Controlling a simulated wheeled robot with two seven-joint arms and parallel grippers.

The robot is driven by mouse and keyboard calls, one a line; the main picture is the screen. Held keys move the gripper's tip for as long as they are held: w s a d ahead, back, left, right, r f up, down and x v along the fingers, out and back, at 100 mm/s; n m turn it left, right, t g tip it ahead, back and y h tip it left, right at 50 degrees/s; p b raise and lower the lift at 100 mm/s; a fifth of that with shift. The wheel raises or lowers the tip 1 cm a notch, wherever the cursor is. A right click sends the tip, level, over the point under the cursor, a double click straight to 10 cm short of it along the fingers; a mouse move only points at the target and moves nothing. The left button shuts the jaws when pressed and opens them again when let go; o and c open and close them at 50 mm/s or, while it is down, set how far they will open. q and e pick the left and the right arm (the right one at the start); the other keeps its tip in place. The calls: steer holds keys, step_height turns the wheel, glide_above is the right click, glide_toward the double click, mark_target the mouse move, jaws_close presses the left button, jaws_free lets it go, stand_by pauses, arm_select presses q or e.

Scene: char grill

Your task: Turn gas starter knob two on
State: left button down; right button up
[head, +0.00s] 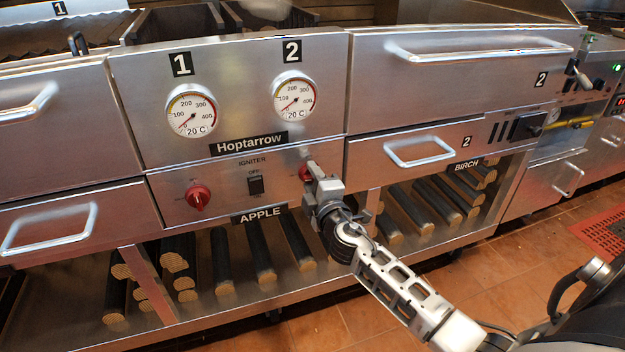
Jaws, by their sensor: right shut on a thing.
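The grill's front panel carries two red knobs below two dials. The right-hand red knob (305,173), under dial two (294,98), is mostly hidden behind my right gripper (312,172). My right gripper is shut on this knob, with the arm reaching in from the lower right. The left-hand red knob (198,198), under dial one (193,111), is uncovered. A black igniter switch (256,186) sits between the knobs, with OFF printed above it. The second knob's markings are hidden. My left gripper is not in view.
A drawer with a silver handle (419,150) is just right of the gripper. Another handle (48,229) is at the left. Logs lie on the open shelf (190,320) below the panel. The tiled floor (480,285) at the lower right is partly clear.

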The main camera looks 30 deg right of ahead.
steer(key=shift+f+n, duration=0.1)
steer(key=shift+n, duration=0.7)
steer(key=o, duration=0.9)
steer(key=shift+o, duration=0.2)
steer(key=v, duration=1.6)
steer(key=shift+b, duration=0.45)
